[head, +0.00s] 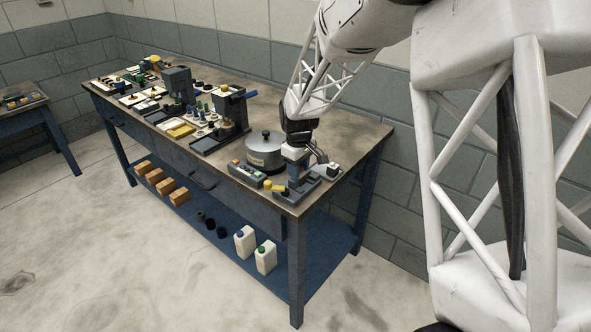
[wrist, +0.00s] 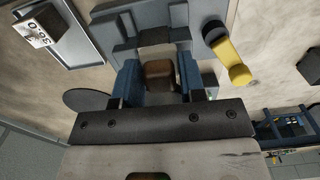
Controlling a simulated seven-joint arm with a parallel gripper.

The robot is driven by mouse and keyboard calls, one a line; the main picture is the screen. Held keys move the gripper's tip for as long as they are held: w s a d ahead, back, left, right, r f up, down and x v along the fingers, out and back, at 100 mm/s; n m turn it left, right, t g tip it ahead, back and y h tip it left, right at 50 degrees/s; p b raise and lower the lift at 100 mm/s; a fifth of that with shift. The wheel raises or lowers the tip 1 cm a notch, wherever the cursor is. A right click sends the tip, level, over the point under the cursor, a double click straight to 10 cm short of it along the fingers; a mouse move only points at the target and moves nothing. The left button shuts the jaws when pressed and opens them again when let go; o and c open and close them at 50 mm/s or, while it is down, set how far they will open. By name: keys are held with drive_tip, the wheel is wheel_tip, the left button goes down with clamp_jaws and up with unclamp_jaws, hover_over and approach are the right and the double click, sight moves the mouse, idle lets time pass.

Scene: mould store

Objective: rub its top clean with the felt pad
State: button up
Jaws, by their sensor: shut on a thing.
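My gripper (wrist: 160,88) has two blue fingers, shut on a small brown block (wrist: 158,70), which looks like the felt pad. Its underside is hidden. In the head view my gripper (head: 298,178) is low over the front right corner of the workbench. Right under it is a grey fixture (wrist: 118,28) with a flat base and a yellow-handled lever (wrist: 232,62). In the head view the yellow handle (head: 276,187) sticks out to the left of my gripper. I cannot tell whether the brown block touches the fixture. The fixture's top is partly hidden by my gripper.
A lidded round metal pot (head: 263,153) stands close left of my gripper. A grey control box (head: 248,173) lies in front of it. Presses (head: 232,108) and trays fill the bench further left. A marked white block (wrist: 38,27) shows in the wrist view. The bench's front edge is near.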

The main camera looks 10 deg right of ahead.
drive_tip(key=shift+w+d+f, duration=0.1)
drive_tip(key=shift+w+d, duration=0.7)
drive_tip(key=shift+d, duration=0.05)
drive_tip(key=shift+w+d+r, duration=0.2)
drive_tip(key=shift+w+d, duration=0.1)
wheel_tip(320, 180, up, 8)
drive_tip(key=shift+w, duration=0.1)
